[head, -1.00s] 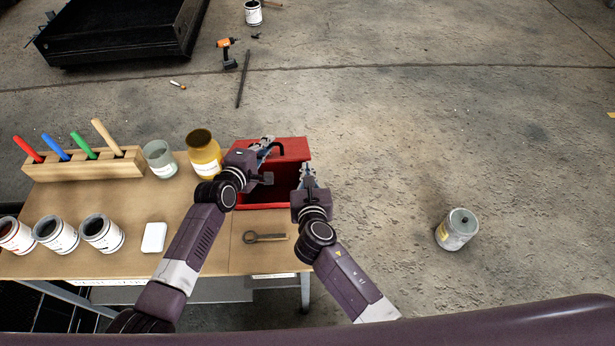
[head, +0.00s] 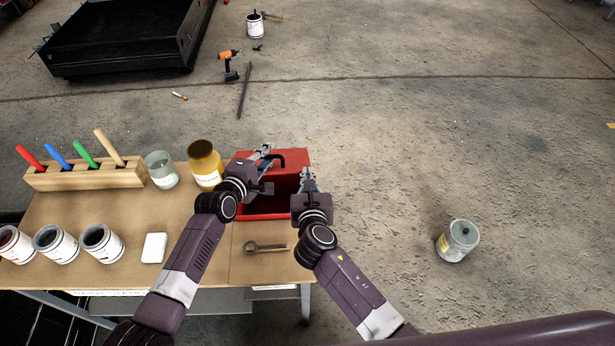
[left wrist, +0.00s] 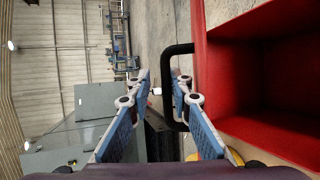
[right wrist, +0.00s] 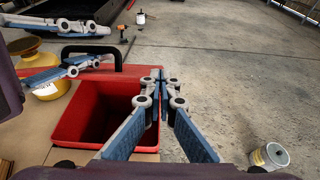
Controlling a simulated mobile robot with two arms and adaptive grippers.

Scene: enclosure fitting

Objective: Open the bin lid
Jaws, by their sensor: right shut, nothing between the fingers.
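The red bin (head: 262,216) stands at the right end of the workbench. Its dark inside shows in the head view and in the right wrist view (right wrist: 90,150). A red lid panel (head: 299,158) with a black handle (head: 277,156) is at its far side, so the bin stands open. My left gripper (head: 264,151) is open at the handle. In the left wrist view the handle (left wrist: 167,110) lies between its spread fingers (left wrist: 160,82); contact is unclear. My right gripper (head: 308,173) is shut and empty by the bin's right edge; its fingertips meet (right wrist: 162,75).
A yellow jar (head: 205,172) stands close left of my left gripper. A glass jar (head: 161,172), a tool rack (head: 85,176), several paint cans (head: 102,244), a white block (head: 154,247) and a wrench (head: 265,247) share the workbench (head: 195,265). Floor at right is mostly clear, with one can (head: 458,241).

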